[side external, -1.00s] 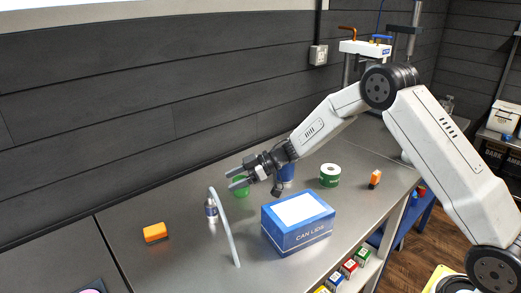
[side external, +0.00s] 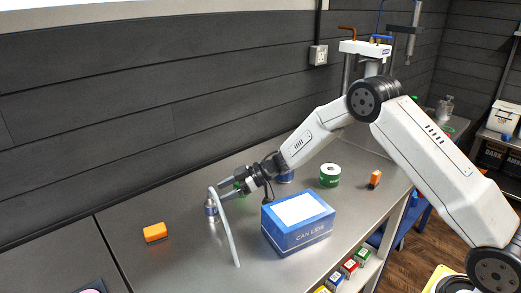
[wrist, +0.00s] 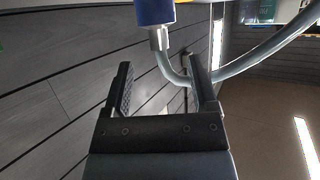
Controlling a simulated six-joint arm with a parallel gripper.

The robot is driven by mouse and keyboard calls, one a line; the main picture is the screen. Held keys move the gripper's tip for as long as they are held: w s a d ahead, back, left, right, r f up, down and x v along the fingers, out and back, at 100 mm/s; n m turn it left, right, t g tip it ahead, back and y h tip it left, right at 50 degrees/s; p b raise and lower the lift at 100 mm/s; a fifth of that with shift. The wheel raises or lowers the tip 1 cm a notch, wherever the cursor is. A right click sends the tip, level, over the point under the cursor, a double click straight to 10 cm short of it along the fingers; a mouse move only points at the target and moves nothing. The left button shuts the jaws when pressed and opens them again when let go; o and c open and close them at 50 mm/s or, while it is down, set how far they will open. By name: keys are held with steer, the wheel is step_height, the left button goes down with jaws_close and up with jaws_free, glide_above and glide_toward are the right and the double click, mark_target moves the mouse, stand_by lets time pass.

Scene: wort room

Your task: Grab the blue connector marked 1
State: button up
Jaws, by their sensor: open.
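The blue connector (wrist: 153,12) is at the top edge of the wrist view, cut off by the frame. Its metal collar leads into a grey hose (wrist: 176,76) that bends to the right. In the side view the connector (side external: 211,207) stands on the bench with the hose (side external: 229,235) arching beside it. I cannot read a number on it. My gripper (side external: 226,188) is open and empty, close above and right of the connector in the side view. In the wrist view the collar and hose lie across the gap of my gripper (wrist: 158,64); depth is unclear.
A blue can lids box (side external: 298,220) stands right of the gripper. Orange blocks (side external: 155,232) (side external: 374,178) and a green-and-white roll (side external: 329,175) are on the bench. A blue item (side external: 285,178) and a green one are partly hidden behind the arm.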

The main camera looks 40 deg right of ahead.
mark_target(212, 196)
steer(key=shift+x, duration=2.55)
steer(key=shift+c, duration=0.2)
jaws_close()
